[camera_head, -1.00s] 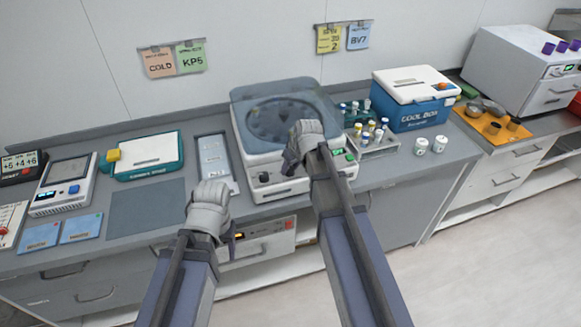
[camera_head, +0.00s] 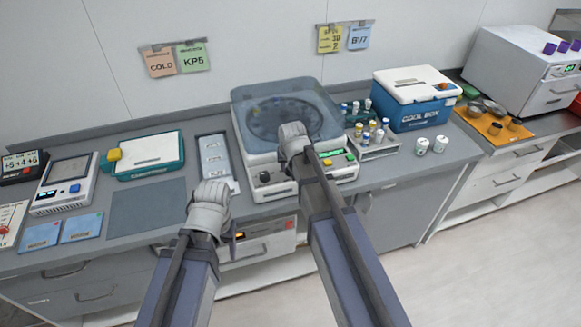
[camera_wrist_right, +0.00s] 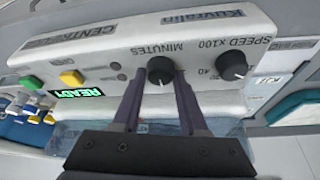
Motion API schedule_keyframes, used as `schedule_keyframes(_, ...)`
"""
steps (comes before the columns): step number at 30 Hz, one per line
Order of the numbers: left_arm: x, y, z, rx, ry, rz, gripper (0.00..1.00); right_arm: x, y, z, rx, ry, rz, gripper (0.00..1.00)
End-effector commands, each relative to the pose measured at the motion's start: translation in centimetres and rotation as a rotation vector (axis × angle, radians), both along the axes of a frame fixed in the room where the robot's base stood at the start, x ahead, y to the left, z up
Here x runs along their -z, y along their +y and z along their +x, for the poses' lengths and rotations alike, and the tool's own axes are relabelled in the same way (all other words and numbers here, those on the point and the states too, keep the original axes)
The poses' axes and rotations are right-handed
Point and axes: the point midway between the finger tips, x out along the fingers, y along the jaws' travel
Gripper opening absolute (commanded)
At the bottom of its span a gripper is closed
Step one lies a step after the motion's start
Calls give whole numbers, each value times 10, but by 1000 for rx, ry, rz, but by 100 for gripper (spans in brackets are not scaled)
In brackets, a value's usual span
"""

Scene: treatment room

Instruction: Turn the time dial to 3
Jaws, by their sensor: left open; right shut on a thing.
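The centrifuge (camera_head: 262,158) stands on the bench, with a translucent blue lid over its rotor. Its front panel shows upside down in the right wrist view, with a black time dial (camera_wrist_right: 160,70) labelled MINUTES and a black speed dial (camera_wrist_right: 232,66) labelled SPEED x100. My right gripper (camera_wrist_right: 157,76) is shut on the time dial, one finger on each side. In the head view my right arm hides that dial and the fingers. The dial's number scale is too hidden to read. My left gripper (camera_head: 230,240) is open and empty in front of the bench edge.
A tube rack (camera_head: 372,147) and a cool box (camera_head: 412,104) stand to the right. A grey mat (camera_head: 147,207) lies clear at left.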

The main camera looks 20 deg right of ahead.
Motion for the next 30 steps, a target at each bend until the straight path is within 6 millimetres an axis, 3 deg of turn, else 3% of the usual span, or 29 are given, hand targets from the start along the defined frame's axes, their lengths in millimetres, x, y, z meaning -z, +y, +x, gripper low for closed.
schedule_keyframes(15,0,0,0,0,0,0,62,0,0,0,22,2,0,0)
schedule_keyframes(16,0,0,0,0,0,0,62,0,0,0,22,2,0,45)
schedule_keyframes(23,0,0,0,0,0,0,62,0,0,0,22,1,0,71)
schedule_keyframes(30,0,0,0,0,0,0,62,0,0,0,22,1,0,72)
